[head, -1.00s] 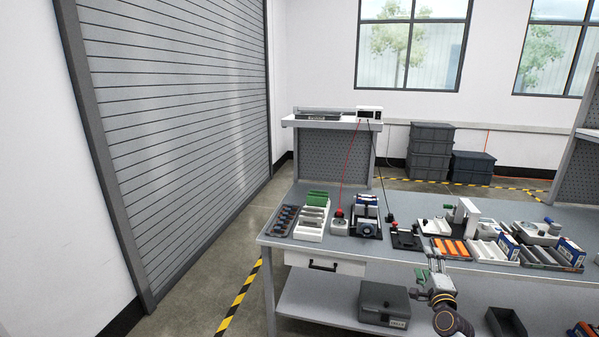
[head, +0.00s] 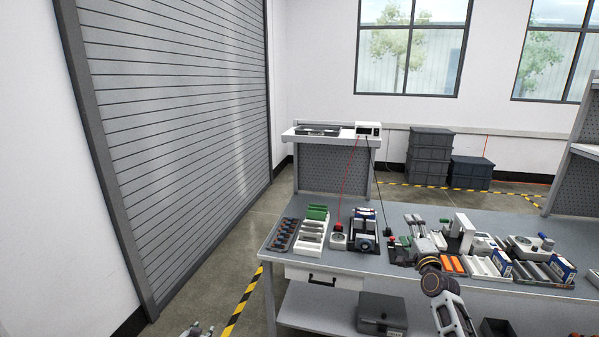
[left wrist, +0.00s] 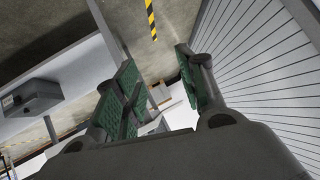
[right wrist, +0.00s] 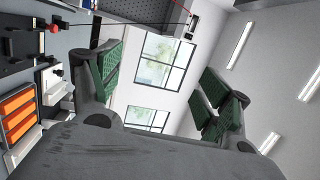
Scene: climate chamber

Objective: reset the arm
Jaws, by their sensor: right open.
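My right gripper (head: 417,224) is above the workbench, over the middle-right group of fixtures, with its arm coming up from the lower right. In the right wrist view its green-padded fingers (right wrist: 160,78) are spread apart with nothing between them. My left gripper (head: 196,331) just shows at the bottom edge of the head view, low over the floor and left of the bench. In the left wrist view its green-padded fingers (left wrist: 157,78) are apart and empty.
The grey workbench (head: 388,280) carries a white rack with green parts (head: 313,230), a black-and-blue fixture (head: 363,241), orange parts (head: 452,264) and blue boxes (head: 563,270). A dark case (head: 381,312) sits on the lower shelf. The floor beside the roller shutter (head: 180,110) is clear.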

